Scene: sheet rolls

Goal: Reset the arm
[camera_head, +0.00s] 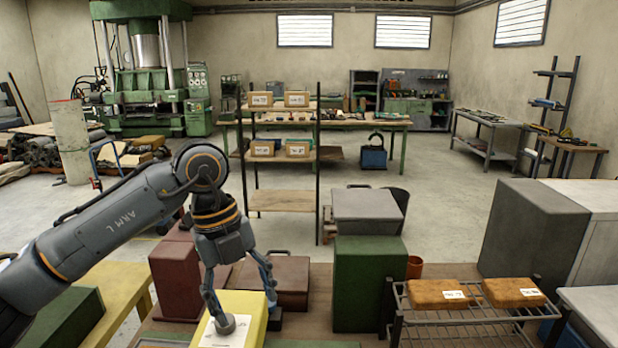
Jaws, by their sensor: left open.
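My left arm (120,225) comes in from the left and bends down at a joint near the middle of the view. My left gripper (247,308) points down and is open. Its fingers are at a yellow block (245,335) with a white label at the bottom of the view. One finger shows in front of the block and the other near its far right edge. I cannot tell whether they touch it. The block's lower part is cut off by the frame. My right gripper is not in view.
A dark red box (176,282), a brown case (290,279) and a tall green box (362,285) stand close around the gripper. A wire rack (470,316) with two orange-brown labelled blocks is at right. Open floor (440,215) lies beyond, with a shelf unit (283,201).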

